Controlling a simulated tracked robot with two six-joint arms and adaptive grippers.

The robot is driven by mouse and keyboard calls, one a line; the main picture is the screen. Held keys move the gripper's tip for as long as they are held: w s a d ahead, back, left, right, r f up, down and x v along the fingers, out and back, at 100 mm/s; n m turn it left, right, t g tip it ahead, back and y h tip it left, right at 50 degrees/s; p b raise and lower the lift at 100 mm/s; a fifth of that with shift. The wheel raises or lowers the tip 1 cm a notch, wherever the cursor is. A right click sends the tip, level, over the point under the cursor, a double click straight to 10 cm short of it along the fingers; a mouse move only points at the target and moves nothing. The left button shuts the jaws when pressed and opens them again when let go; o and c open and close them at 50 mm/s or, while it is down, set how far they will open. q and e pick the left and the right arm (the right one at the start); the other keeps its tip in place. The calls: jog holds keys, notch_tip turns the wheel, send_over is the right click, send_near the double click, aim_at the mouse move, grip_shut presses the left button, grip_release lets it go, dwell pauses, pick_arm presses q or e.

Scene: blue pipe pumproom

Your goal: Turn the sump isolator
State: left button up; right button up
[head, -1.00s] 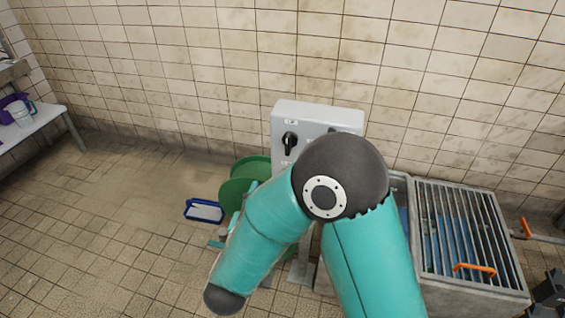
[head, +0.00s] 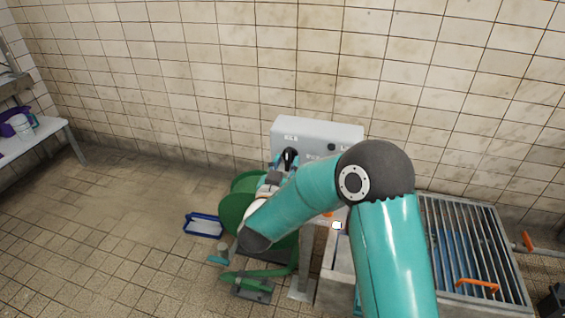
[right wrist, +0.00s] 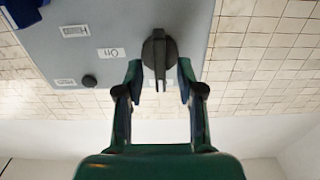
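The isolator is a black rotary switch (head: 290,156) on the front of a pale grey control box (head: 317,131) by the tiled wall. In the right wrist view the switch handle (right wrist: 159,52) points down the picture, between my fingers. My right gripper (head: 277,172) is at the switch, partly hidden by its own forearm in the head view. In the right wrist view its two fingers (right wrist: 160,78) stand apart, one on each side of the handle, with gaps showing. White labels (right wrist: 108,52) are beside the switch. My left gripper is not in view.
A green hose reel (head: 235,205) and a blue frame (head: 203,225) are on the floor below left. A grated basin (head: 470,245) with an orange handle (head: 478,284) is at the right. A white bench (head: 35,135) stands far left. The floor at left is clear.

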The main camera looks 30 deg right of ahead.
jog(key=shift+w+d, duration=0.4)
jog(key=shift+d, duration=0.05)
